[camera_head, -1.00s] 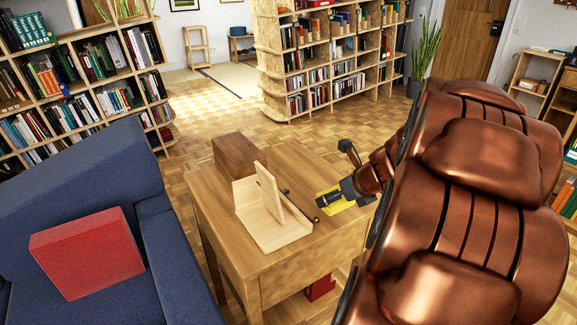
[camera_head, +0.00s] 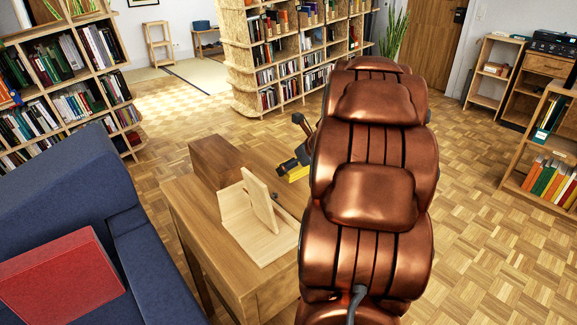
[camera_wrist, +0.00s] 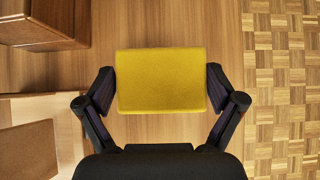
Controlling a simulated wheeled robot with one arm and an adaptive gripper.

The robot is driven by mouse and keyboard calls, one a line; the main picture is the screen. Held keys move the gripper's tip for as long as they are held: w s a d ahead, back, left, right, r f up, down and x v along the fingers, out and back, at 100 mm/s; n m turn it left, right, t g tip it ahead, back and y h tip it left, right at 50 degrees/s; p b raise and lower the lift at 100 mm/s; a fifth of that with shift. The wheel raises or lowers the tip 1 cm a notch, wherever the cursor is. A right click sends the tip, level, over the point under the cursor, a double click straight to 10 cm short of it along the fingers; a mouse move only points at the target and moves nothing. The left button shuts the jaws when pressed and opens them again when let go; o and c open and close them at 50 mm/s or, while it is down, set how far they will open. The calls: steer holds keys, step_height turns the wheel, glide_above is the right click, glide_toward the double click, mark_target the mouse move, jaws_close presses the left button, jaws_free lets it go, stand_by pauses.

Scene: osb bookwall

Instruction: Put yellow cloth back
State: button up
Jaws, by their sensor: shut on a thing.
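The yellow cloth (camera_wrist: 160,80) is a flat folded rectangle in the middle of the wrist view. My gripper (camera_wrist: 160,88) is shut on it, with one dark finger at its left edge and one at its right edge. In the head view the yellow cloth (camera_head: 292,171) shows as a small patch by my gripper (camera_head: 290,165), over the far right part of the wooden table (camera_head: 182,205). My copper arm hides much of the table's right side. I cannot tell how high the cloth is above the tabletop.
A brown wooden box (camera_head: 213,160) and a pale wooden stand (camera_head: 236,213) with an upright panel are on the table. A blue sofa (camera_head: 60,190) with a red cushion (camera_head: 58,280) is at the left. Bookshelves (camera_head: 270,60) stand behind. Parquet floor is open at the right.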

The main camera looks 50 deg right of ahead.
steer(key=w+d, duration=0.2)
steer(key=w, duration=0.1)
steer(key=w+d, duration=0.1)
steer(key=w, duration=0.1)
steer(key=shift+w+f, duration=0.15)
steer(key=shift+f, duration=0.15)
steer(key=shift+w+d+f, duration=0.1)
steer(key=shift+w+f, duration=0.05)
steer(key=shift+w, duration=0.05)
step_height(320, 180, down, 3)
steer(key=shift+f+b, duration=0.2)
steer(key=shift+b, duration=0.7)
steer(key=shift+r, duration=0.1)
steer(key=o, duration=0.9)
steer(key=shift+s, duration=0.1)
